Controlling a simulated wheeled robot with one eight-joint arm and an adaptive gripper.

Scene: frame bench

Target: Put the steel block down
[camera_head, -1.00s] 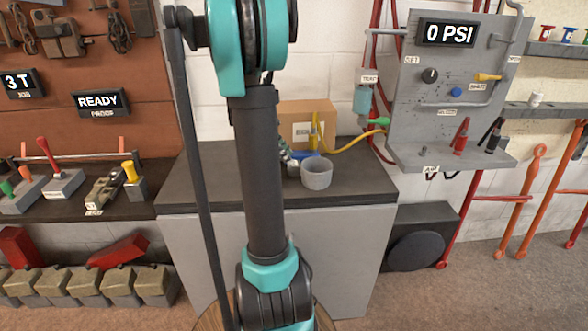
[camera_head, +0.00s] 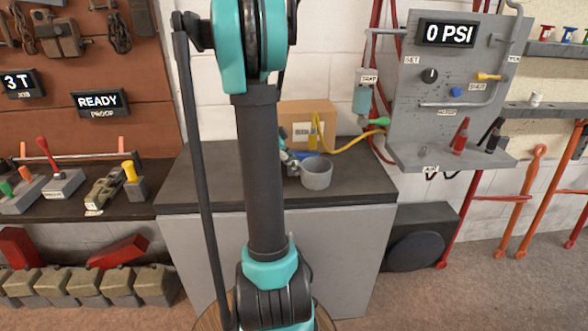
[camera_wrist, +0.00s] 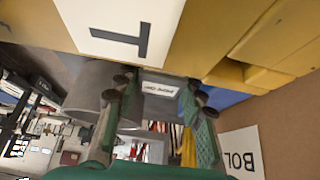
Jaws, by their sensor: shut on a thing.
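My gripper (camera_wrist: 160,92) is shut on the steel block (camera_wrist: 159,80), a pale grey piece with a small printed label, held between the fingertips in the wrist view. In the head view my gripper (camera_head: 288,156) is low over the grey bench, partly hidden behind my arm, just left of a grey cup. The block is mostly hidden there. Whether its underside touches the bench cannot be told.
The grey cup (camera_head: 316,175) stands close to the gripper's right and looks slightly tilted. A cardboard box (camera_head: 318,112) is behind, with a yellow hose (camera_head: 347,143) and a blue item (camera_head: 306,153) before it. The bench top (camera_head: 362,182) is clear at right.

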